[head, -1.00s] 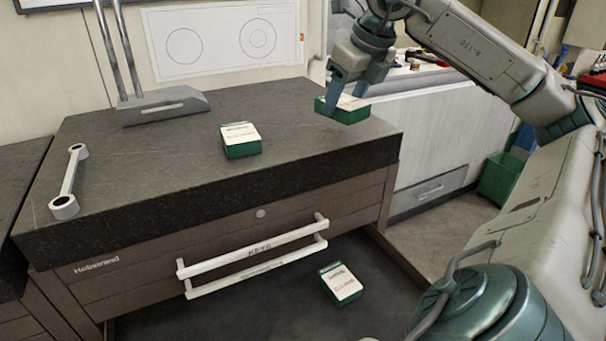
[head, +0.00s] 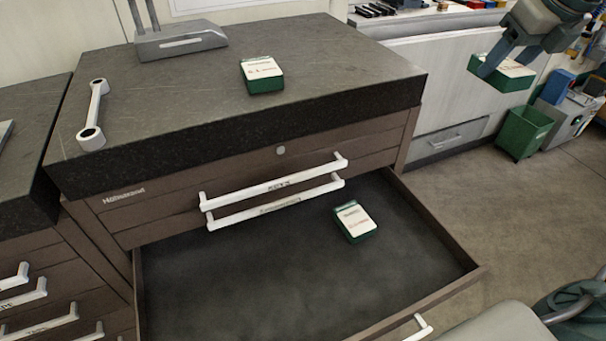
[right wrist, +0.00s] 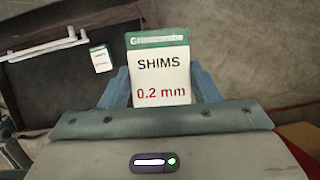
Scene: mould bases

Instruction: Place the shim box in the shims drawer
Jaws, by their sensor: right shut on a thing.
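My right gripper (head: 496,57) is shut on a green box with a white label (head: 508,68), held in the air to the right of the cabinet. In the right wrist view the held box (right wrist: 159,68) reads "SHIMS 0.2 mm". An open drawer (head: 230,290) juts from the cabinet below two handles; its own front label is not readable. A similar green box (head: 355,221) lies inside it toward the right, and in the right wrist view this box (right wrist: 101,59) also appears to read shims. My left gripper is not in view.
Another green box (head: 261,75) sits on the dark cabinet top (head: 330,60). A wrench (head: 93,115) lies at its left and a grey stand (head: 180,40) at the back. A green bin (head: 523,131) stands on the floor at right. Most of the open drawer is bare.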

